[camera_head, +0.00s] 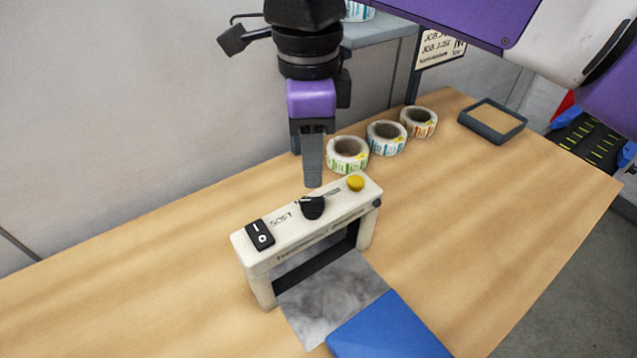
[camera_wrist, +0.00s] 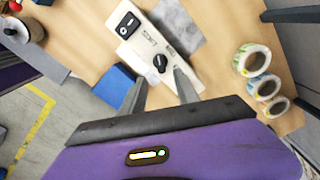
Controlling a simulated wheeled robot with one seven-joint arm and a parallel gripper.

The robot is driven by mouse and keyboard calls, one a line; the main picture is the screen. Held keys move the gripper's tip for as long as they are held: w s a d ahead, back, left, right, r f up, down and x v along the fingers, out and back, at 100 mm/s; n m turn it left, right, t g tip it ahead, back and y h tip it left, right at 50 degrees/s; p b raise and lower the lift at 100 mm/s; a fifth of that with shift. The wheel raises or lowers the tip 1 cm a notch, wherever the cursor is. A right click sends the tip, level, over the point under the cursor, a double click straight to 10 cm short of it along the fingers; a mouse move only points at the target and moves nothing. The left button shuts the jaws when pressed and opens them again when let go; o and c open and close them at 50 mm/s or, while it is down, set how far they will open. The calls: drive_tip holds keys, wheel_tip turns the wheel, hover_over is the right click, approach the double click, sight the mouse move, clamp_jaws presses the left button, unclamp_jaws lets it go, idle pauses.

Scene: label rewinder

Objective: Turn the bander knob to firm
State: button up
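The bander (camera_head: 275,225) is a cream arch-shaped machine standing on the wooden table. Its black knob (camera_head: 312,207) sits on the top face, right of the printed word SOFT; the marking on the knob's other side is partly covered by my finger, and I cannot tell exactly where the knob points. In the wrist view the knob (camera_wrist: 160,63) lies just beyond my fingertips, roughly between them. My gripper (camera_head: 313,184) points down just above and behind the knob. In the wrist view my gripper (camera_wrist: 161,80) has its two fingers apart with nothing between them.
A black rocker switch (camera_head: 260,235) and a yellow button (camera_head: 355,183) flank the knob. Label rolls (camera_head: 348,154) stand behind the bander, with a dark-rimmed tray (camera_head: 492,120) farther right. A blue block (camera_head: 388,328) lies in front.

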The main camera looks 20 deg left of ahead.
sight(312, 200)
drive_tip(key=shift+f+p, duration=0.6)
drive_tip(key=shift+f, duration=3.3)
clamp_jaws()
